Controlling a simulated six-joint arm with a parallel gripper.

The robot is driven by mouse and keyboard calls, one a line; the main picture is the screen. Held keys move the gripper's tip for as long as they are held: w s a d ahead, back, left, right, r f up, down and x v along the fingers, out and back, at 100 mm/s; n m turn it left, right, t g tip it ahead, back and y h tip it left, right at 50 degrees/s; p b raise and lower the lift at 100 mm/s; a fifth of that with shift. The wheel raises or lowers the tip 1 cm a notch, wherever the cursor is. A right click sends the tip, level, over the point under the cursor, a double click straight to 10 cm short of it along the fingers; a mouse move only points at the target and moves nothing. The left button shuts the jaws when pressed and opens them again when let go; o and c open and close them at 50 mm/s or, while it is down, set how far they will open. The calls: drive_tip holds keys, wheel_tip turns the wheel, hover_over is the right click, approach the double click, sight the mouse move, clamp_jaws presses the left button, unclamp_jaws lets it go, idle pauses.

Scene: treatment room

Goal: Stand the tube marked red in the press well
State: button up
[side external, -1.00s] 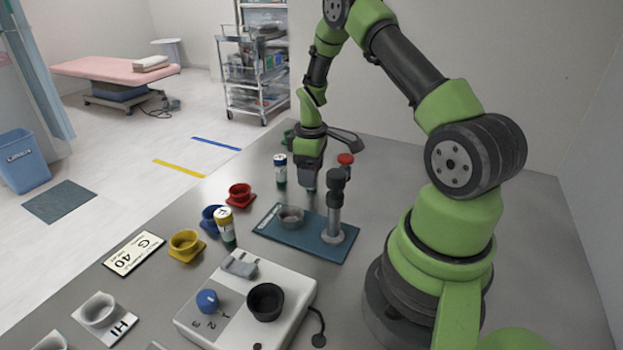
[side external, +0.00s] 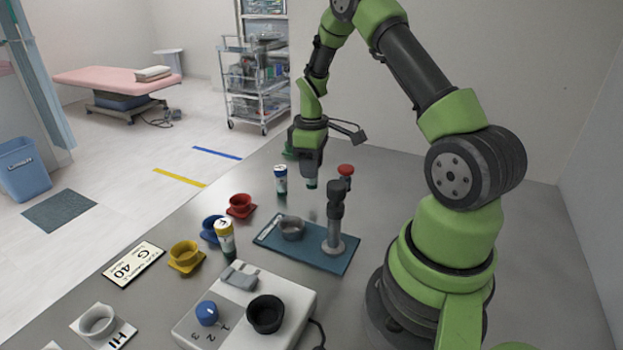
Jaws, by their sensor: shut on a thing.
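My gripper (side external: 312,178) points down behind the press, shut on a tube (side external: 311,184). Only the tube's dark green lower end shows below the jaws; its colour mark is hidden. The press has a blue base plate (side external: 315,258), a grey column with a dark head (side external: 336,200), and a grey cup-like well (side external: 291,228) that looks empty. The held tube is above and beyond the well, apart from it. A blue-marked tube (side external: 281,180) and a yellow-marked tube (side external: 225,238) stand upright.
Red (side external: 240,205), blue (side external: 210,229) and yellow (side external: 185,256) cup holders line the left side. A white device (side external: 246,308) with a blue knob and black cup stands in front. Bare table lies right of the press.

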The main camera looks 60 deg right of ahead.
drive_tip(key=r, duration=0.5)
drive_tip(key=shift+a, duration=0.2)
drive_tip(key=s+a+f+n, duration=0.2)
drive_tip(key=a+n, duration=0.3)
drive_tip(key=a, duration=0.7)
drive_tip(key=shift+w+f, duration=0.15)
drive_tip(key=shift+f, duration=1.05)
drive_tip(key=shift+w+f, duration=0.15)
drive_tip(key=shift+f, duration=1.05)
drive_tip(key=shift+d+f, duration=0.1)
drive_tip(key=shift+f, duration=0.5)
drive_tip(key=o, duration=0.6)
drive_tip(key=shift+o, duration=0.2)
